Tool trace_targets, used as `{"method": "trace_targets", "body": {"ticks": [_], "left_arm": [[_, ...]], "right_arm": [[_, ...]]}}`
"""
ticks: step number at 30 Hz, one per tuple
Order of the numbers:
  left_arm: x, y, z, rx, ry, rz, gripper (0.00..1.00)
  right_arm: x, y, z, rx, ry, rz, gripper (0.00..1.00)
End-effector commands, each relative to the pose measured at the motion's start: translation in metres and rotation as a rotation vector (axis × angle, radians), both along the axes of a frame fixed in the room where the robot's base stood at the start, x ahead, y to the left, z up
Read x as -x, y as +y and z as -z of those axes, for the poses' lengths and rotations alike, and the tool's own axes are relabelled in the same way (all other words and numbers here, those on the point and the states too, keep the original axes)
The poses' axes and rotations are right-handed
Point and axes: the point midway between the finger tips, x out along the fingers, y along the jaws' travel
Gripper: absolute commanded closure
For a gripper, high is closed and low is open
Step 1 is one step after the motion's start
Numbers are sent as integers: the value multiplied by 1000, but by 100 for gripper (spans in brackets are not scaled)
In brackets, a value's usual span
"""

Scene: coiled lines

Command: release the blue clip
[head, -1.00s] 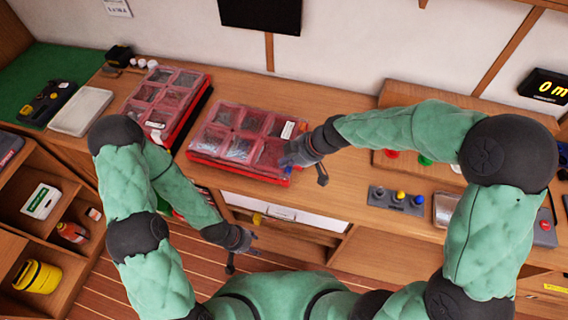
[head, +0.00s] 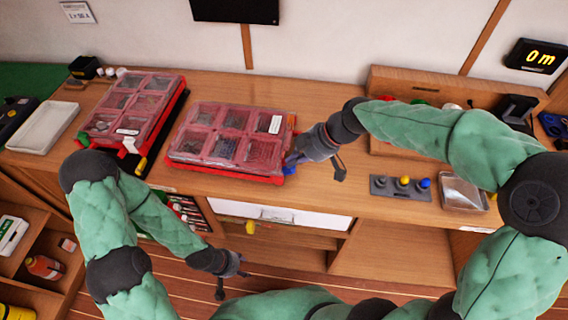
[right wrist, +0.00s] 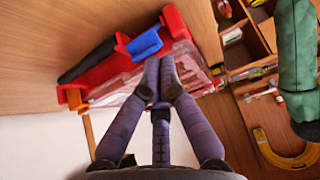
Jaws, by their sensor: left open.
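The blue clip (head: 290,166) sits at the right front corner of the nearer red organizer case (head: 185,168), which has a clear compartment lid. In the right wrist view the blue clip (right wrist: 145,45) lies against the red edge of the case. My right gripper (head: 315,168) is at that corner. Whether the fingertips touch the clip is unclear. My left gripper (head: 232,284) is open and empty, low in front of the counter.
A second red case (head: 140,100) stands to the left, with a white tray (head: 45,126) beyond it. A grey block with coloured buttons (head: 400,188) and a clear-topped box (head: 463,192) are to the right. A white drawer front (head: 300,219) is below the counter edge.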

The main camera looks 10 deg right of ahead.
Motion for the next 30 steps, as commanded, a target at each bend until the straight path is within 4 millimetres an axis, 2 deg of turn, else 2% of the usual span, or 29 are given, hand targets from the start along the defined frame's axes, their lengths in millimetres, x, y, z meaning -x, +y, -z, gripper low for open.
{"method": "trace_targets", "body": {"ticks": [6, 21, 30], "left_arm": [[0, 0, -3, 0, -1, 1, 49], [0, 0, 4, 0, -1, 1, 49], [0, 0, 4, 0, -1, 1, 49]], "right_arm": [[0, 2, -2, 0, 0, -1, 100], [-5, 15, 5, 0, -1, -2, 100], [-5, 16, 4, 0, 0, -1, 100]]}}
